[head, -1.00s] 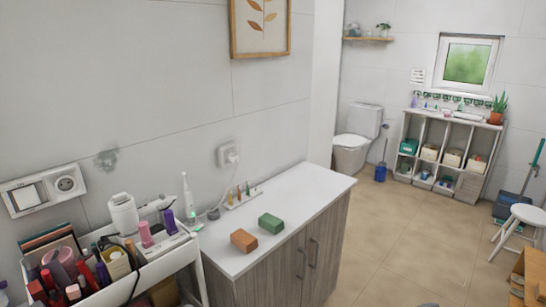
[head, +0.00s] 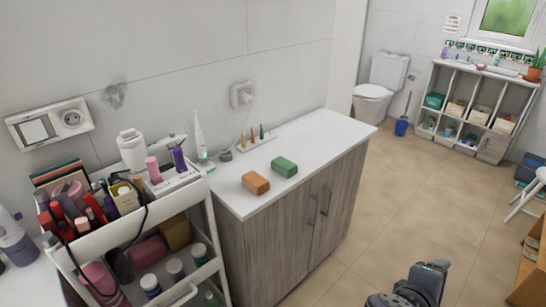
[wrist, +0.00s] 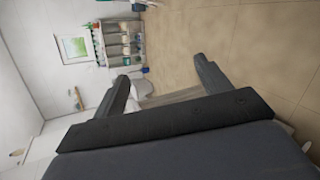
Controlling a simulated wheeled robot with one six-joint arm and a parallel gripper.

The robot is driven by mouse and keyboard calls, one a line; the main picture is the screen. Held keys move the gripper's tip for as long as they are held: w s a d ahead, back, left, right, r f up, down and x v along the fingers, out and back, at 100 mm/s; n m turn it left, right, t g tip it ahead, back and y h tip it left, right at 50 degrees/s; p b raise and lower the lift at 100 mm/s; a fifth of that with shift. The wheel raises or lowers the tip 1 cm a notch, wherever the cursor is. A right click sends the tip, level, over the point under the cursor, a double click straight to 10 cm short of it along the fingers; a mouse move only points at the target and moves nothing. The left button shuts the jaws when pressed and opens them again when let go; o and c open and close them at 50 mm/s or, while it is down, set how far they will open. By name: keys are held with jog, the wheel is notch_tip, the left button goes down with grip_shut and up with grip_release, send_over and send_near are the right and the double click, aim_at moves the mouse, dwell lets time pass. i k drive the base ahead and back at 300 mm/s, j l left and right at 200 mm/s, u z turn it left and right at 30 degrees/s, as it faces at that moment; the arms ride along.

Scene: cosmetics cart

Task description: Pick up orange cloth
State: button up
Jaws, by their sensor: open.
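The orange cloth (head: 256,183) is a small folded block on the white top of the wooden cabinet, near its front left edge in the head view. A similar green cloth (head: 284,167) lies just to its right and a little behind. My gripper (wrist: 161,70) shows in the wrist view with its two dark fingers spread wide and nothing between them. It faces across the room toward the shelf, and the orange cloth is not visible in that view. A dark part of my arm shows at the bottom right of the head view, well apart from the cloth.
A white cart (head: 190,196) crowded with cosmetics stands left of the cabinet (head: 305,222). A toothbrush (head: 199,135) and a small rack of bottles (head: 257,142) stand at the cabinet's back. The tan floor (head: 400,205) right of the cabinet is open.

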aim_at(255, 183)
jog(key=i+u, duration=0.45)
jog(key=i+l+u, duration=0.15)
jog(key=i+u, duration=0.3)
jog(key=i+l+u, duration=0.25)
jog(key=u, duration=0.25)
